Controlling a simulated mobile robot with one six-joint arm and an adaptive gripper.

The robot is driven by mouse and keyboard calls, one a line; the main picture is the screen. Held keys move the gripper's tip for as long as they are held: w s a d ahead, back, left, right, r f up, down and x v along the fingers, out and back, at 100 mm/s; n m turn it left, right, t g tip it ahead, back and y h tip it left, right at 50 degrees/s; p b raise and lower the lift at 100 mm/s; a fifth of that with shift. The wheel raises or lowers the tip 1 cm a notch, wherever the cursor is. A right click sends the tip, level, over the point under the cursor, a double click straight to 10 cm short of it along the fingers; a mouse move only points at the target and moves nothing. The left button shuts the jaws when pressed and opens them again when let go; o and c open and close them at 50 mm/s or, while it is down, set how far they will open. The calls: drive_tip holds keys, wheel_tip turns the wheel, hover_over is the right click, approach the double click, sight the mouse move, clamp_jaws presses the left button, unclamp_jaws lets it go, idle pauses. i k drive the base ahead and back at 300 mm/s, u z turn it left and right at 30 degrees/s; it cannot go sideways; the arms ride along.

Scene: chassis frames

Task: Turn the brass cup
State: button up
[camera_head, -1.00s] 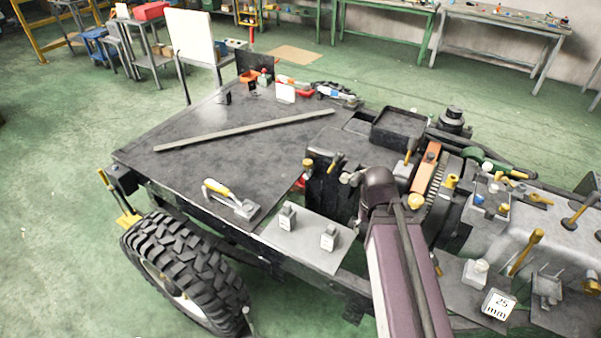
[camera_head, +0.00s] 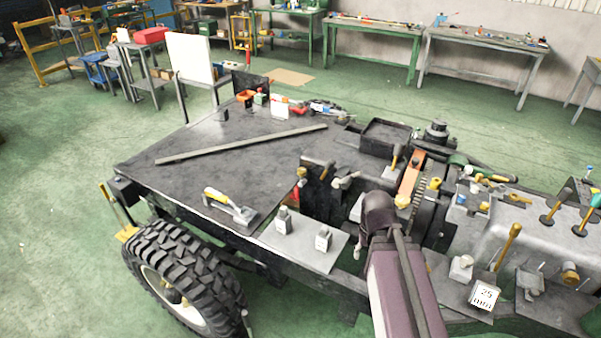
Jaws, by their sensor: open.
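I cannot tell for sure which thing is the brass cup. A short brass-coloured cylinder (camera_head: 570,272) stands on the grey machine housing at the right and could be it. A small rounded brass knob (camera_head: 402,201) sits beside an orange bar near the middle. My purple arm link (camera_head: 400,290) rises from the bottom edge, and its dark joint (camera_head: 379,207) is in front of the chassis. My gripper is not in view; the link and joint hide part of the chassis behind them.
A dark flat deck (camera_head: 215,165) carries a long bar (camera_head: 240,145) and a yellow-handled trowel (camera_head: 232,205). A pale plate (camera_head: 325,255) holds two small grey blocks. A large tyre (camera_head: 165,265) is at lower left.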

sight(302, 172)
drive_tip(key=z, duration=0.3)
drive_tip(key=i, duration=0.95)
